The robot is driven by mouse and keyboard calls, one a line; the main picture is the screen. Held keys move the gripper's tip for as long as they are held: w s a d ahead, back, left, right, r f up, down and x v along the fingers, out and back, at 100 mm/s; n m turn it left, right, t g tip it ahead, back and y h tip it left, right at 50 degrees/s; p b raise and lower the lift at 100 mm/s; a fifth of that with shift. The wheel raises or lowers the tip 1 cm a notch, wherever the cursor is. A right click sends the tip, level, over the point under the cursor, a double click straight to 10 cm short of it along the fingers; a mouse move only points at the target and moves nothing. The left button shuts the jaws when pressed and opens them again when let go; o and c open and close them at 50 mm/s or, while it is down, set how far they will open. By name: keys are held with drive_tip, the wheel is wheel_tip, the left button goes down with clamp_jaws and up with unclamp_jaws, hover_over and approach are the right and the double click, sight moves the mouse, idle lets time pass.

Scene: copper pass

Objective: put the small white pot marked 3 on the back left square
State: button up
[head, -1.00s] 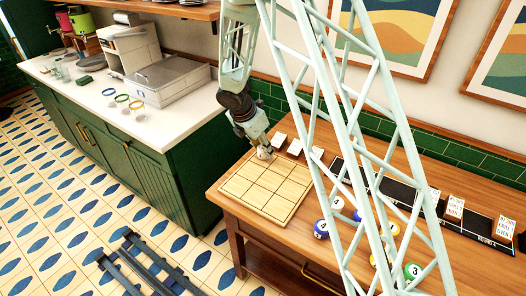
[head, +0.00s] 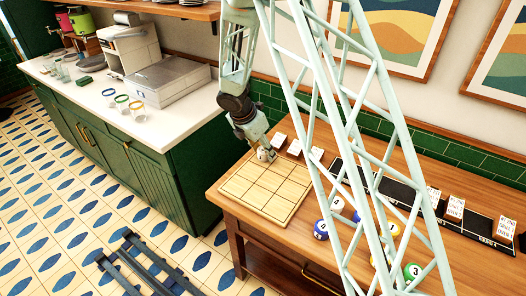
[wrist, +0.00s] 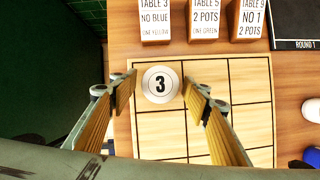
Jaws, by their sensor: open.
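The small white pot marked 3 (wrist: 160,84) stands upright on the back left square of the pale wooden grid board (wrist: 245,125), its number facing up. In the head view the pot (head: 265,155) is small at the back corner of the board (head: 262,193), partly hidden by my gripper. My gripper (wrist: 160,97) is open, with one finger on each side of the pot. In the wrist view a gap shows between the pot and each finger. In the head view my gripper (head: 258,149) is low over that corner.
Several white cards, such as the Table 3 card (wrist: 168,20), stand behind the board. A black Round 1 strip (wrist: 295,25) lies to the right. Several coloured balls, including a blue one (head: 321,229), sit right of the board. The other grid squares in view look empty.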

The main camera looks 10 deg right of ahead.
drive_tip(key=shift+r, duration=0.15)
drive_tip(key=p+v, duration=0.1)
drive_tip(key=v, duration=1.1)
drive_tip(key=shift+p, duration=0.4)
idle(0.3)
